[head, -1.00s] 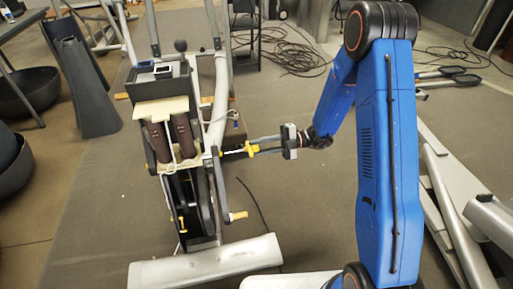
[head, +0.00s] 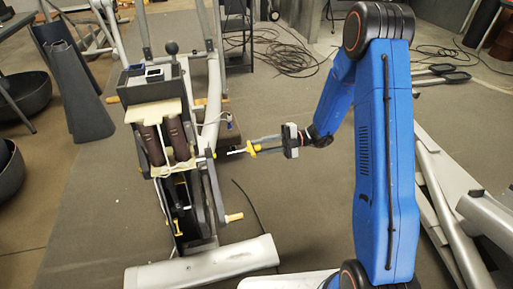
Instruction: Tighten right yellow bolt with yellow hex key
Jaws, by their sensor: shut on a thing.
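The yellow hex key (head: 251,147) is held level at the end of my gripper (head: 261,146), whose fingers are shut on it. Its pale shaft (head: 236,151) points left toward the right side of the elliptical machine (head: 217,187). A small gap shows between the shaft's tip and the machine's upright side plate. The right yellow bolt is too small to make out clearly; the tip is level with a small pale spot on the side plate (head: 213,154).
A yellow-ended peg (head: 234,217) sticks out low on the machine's right side. A grey cylindrical foot (head: 203,264) lies at its front. A thin black cable crosses the floor. Grey tubes (head: 440,185) lie at the right. Carpet between the machine and my arm is mostly clear.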

